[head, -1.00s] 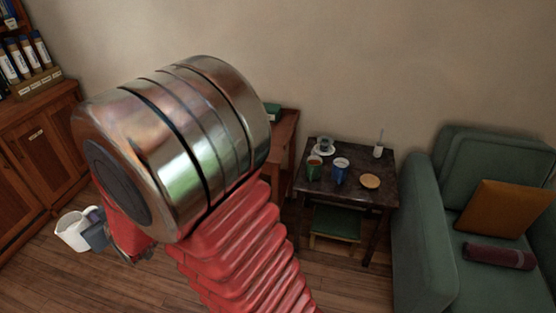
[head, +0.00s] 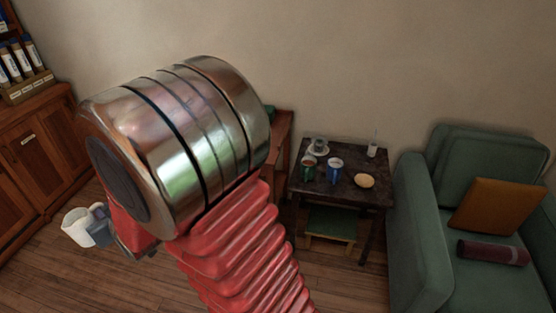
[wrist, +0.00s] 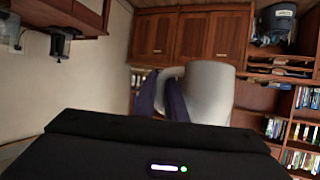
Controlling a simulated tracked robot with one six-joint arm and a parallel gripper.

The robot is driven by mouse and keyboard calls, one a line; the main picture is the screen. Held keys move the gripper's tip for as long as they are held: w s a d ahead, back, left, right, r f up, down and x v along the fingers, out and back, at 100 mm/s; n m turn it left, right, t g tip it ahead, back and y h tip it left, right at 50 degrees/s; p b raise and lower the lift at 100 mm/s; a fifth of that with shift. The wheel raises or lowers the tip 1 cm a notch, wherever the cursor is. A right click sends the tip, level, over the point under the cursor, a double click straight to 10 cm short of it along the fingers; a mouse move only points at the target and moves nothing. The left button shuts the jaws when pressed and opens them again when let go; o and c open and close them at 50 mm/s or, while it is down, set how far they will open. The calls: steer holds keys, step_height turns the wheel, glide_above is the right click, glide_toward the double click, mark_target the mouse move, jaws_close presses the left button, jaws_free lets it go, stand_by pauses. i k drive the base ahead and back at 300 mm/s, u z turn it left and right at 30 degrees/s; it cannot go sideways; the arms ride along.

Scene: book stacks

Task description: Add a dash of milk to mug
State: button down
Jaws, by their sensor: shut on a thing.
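My gripper (head: 101,231) is shut on a white jug (head: 76,229) at the lower left of the head view, held out over the floor. In the wrist view the dark fingers (wrist: 171,98) close at the handle side of the jug (wrist: 209,92), which looks roughly upright in the head view. Its contents are hidden. A green mug (head: 308,171) and a blue mug (head: 334,173) stand side by side on a small dark table (head: 345,197) at the right, far from my gripper. The blue mug looks pale inside at the top.
On the table are a cup on a saucer (head: 318,149), a round tan item (head: 364,180) and a small white holder (head: 372,151). A green stool (head: 331,222) is under it. A green armchair (head: 415,240) stands right, a wooden cabinet (head: 35,160) left. Floor between is clear.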

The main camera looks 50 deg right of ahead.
mark_target(308, 169)
steer(key=z, duration=0.7)
steer(key=i, duration=1.35)
